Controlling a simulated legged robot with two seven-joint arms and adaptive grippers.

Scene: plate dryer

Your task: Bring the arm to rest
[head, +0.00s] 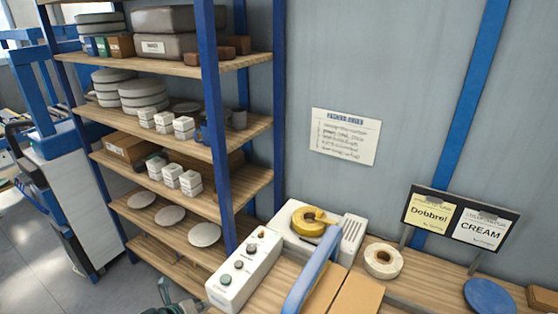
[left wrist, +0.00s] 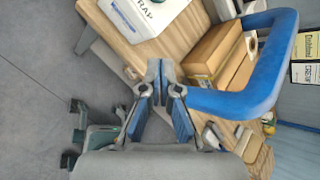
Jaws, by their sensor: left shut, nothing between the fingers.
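My left gripper (head: 172,294) shows only in part at the bottom edge of the head view, left of the white control box. In the left wrist view my left gripper (left wrist: 160,68) has its blue-padded fingertips together, with nothing between them. It points toward the wooden table edge. The thick blue handle (left wrist: 272,75) curves to the right of the fingers; it also shows in the head view (head: 312,270). I cannot make out my right gripper.
A white control box (head: 243,268) with buttons stands on the wooden table. Yellow tape (head: 308,222), a white roll (head: 383,260) and a blue disc (head: 490,296) lie on the right. A blue-posted shelf (head: 215,130) holds plates and boxes. Grey floor (left wrist: 45,75) is clear at left.

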